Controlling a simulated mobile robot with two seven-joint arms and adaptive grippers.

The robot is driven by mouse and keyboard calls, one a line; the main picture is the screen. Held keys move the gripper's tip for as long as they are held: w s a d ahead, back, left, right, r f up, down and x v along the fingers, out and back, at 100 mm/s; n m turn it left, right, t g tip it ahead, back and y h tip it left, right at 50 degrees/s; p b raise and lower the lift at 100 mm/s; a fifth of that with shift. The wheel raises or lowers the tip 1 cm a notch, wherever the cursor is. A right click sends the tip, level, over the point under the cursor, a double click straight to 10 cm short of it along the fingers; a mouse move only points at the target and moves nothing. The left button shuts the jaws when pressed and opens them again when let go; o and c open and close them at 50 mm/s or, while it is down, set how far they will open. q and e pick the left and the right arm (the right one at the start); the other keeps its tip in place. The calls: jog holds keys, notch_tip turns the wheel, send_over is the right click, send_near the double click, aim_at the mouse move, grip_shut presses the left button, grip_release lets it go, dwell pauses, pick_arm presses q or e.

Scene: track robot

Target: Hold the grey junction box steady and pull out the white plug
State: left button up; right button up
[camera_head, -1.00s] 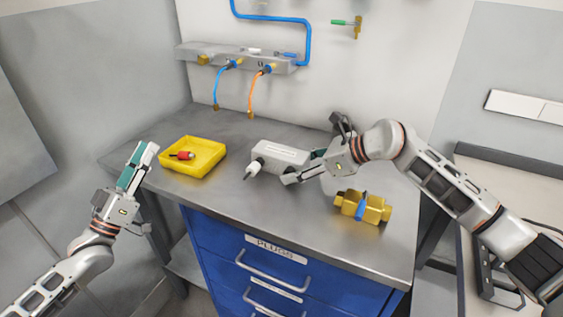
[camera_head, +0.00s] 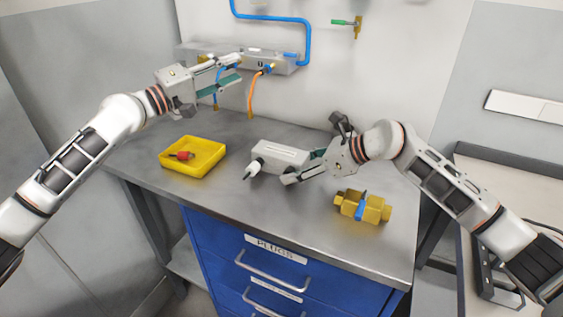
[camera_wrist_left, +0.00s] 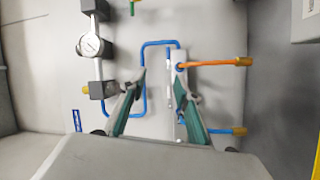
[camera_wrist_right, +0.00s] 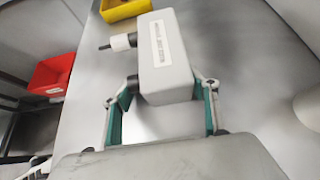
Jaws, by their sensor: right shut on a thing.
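The grey junction box (camera_head: 281,154) lies on the metal bench top, with a white label on its upper face. The white plug (camera_head: 253,168) sits at its left end, with a dark tip pointing outward. In the right wrist view the plug (camera_wrist_right: 120,42) is seated on the side of the box (camera_wrist_right: 168,75). My right gripper (camera_head: 301,167) is shut on the box from its right end, with one green-padded finger (camera_wrist_right: 211,105) along its side. My left gripper (camera_head: 239,68) is open and empty, raised above the back of the bench, well apart from the plug.
A yellow tray (camera_head: 205,170) with a red plug (camera_head: 183,155) stands left of the box. A yellow valve block (camera_head: 372,210) with a blue lever is at the front right. A wall manifold (camera_head: 285,66) with a blue hose and an orange hose (camera_head: 252,92) is near my left gripper.

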pick_arm(q)
jog(key=s+d+f+m+g+y, duration=0.1)
jog(key=s+d+f+m+g, duration=0.25)
jog(key=d+g, duration=0.2)
jog(key=s+d+f+m+g+y, duration=0.1)
jog(key=s+d+f+m+g, duration=0.15)
jog(key=s+d+g, duration=0.35)
jog(key=m+y, duration=0.4)
jog(key=y, duration=0.6)
send_over(252, 165)
jog(key=s, duration=0.2)
jog(key=shift+t, duration=0.45)
jog(key=f, duration=0.8)
jog(key=shift+a+f, duration=0.1)
jog(key=shift+a, duration=0.25)
jog(key=shift+w+f, duration=0.1)
jog(key=shift+f, duration=0.05)
jog(key=shift+x, duration=3.9)
jog(key=shift+a, duration=0.15)
